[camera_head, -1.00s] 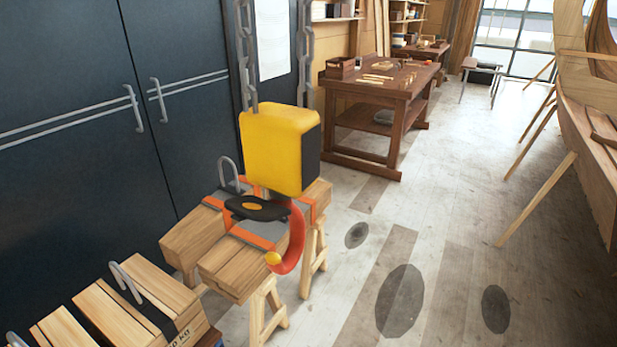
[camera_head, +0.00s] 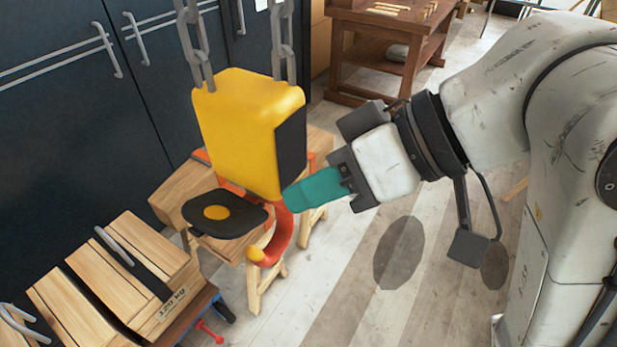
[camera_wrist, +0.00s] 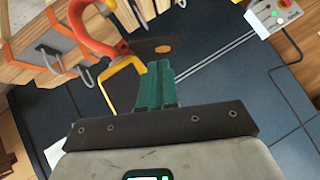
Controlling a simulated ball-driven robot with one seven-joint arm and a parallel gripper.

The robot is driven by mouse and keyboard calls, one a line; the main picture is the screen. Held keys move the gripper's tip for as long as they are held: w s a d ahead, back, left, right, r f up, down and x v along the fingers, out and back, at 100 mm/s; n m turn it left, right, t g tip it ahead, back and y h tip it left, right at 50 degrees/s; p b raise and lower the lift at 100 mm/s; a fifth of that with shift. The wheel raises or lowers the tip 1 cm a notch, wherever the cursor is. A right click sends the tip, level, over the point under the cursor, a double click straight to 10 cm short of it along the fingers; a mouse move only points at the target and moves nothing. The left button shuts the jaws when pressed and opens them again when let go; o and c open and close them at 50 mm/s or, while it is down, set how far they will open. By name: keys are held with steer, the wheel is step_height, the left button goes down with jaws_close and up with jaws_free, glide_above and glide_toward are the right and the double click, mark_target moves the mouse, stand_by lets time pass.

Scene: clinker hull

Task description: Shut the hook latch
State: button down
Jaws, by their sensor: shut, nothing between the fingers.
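A yellow hook block (camera_head: 245,130) hangs on two chains. Below it curves an orange-red hook (camera_head: 285,235) with a yellow tip. The dark latch flap (camera_head: 235,223) with a yellow spot sticks out to the left under the block. A gap shows between flap and hook tip, so the latch looks open. My gripper (camera_head: 290,198), with teal fingers shut and empty, is at the block's lower right edge, beside the hook's upper part; I cannot tell whether it touches. In the wrist view the fingertips (camera_wrist: 158,66) point towards the dark flap (camera_wrist: 150,46), with the hook (camera_wrist: 92,28) at upper left.
Chains (camera_head: 190,45) rise above the block. A wooden load on trestles (camera_head: 185,190) stands behind and below the hook. Wooden crates (camera_head: 130,260) with handles are at lower left. Dark cabinets (camera_head: 60,100) line the left; a workbench (camera_head: 390,35) is behind. Floor between is clear.

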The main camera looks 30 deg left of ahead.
mark_target(238, 224)
steer(key=p+x, duration=0.1)
steer(key=x, duration=0.6)
steer(key=shift+a+f, duration=0.25)
steer(key=shift+f, duration=0.05)
steer(key=shift+s+a+f, duration=0.1)
steer(key=shift+s+a, duration=0.05)
